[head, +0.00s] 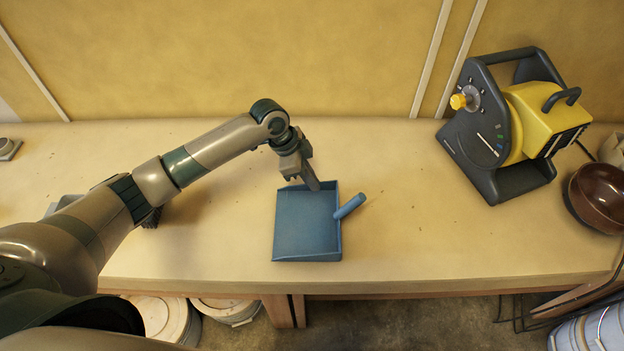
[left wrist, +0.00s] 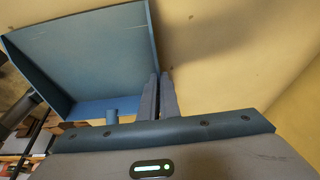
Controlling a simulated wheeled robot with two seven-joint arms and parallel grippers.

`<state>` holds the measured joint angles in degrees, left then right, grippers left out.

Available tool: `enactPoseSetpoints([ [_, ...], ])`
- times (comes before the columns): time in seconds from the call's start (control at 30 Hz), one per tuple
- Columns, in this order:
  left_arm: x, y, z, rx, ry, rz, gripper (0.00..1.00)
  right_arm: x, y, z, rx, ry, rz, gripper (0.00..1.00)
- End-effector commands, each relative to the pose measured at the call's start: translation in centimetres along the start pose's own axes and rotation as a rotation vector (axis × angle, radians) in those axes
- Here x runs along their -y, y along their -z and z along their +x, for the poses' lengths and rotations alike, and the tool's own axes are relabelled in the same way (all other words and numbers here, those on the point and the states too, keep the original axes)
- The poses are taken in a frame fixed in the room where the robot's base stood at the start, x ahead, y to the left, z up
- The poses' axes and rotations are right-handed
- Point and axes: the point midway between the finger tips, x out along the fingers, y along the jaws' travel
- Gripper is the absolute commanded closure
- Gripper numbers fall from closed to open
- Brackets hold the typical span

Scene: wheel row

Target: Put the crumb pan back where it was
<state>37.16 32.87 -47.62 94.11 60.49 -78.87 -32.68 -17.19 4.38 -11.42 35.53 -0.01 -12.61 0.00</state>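The crumb pan is a blue, shallow, square pan (head: 305,228) with a short round handle (head: 349,206) on its right side. It is at the middle of the worktable, near the front edge; I cannot tell whether it touches the tabletop. My left gripper (head: 314,186) reaches it from above at its far wall. In the left wrist view the pan (left wrist: 95,55) fills the upper left, and the two fingers (left wrist: 159,95) are close together with the thin pan wall running between them. My right gripper is out of view.
A yellow machine in a dark frame (head: 500,125) stands at the back right, with a brown bowl (head: 600,195) beside it. The worktable (head: 430,240) is clear between pan and machine. Grey and dark items are partly hidden behind my left arm. Round containers (head: 165,318) stand below the table.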

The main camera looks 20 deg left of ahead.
Motion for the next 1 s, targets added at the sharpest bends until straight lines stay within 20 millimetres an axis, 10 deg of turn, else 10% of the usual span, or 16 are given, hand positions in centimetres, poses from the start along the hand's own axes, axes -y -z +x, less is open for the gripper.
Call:
enactPoseSetpoints([
  [0.5, 0.05, -0.46, 1.14, -0.001, 0.002, 0.0, 1.0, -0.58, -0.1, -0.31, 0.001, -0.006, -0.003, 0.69],
  [0.6, 0.05, -0.46, 1.11, 0.0, 0.002, 0.0, 0.79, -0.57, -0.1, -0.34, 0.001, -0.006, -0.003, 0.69],
  [1.0, 0.05, -0.32, 0.78, -0.001, 0.002, 0.001, 0.79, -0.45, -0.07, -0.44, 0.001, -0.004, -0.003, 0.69],
])
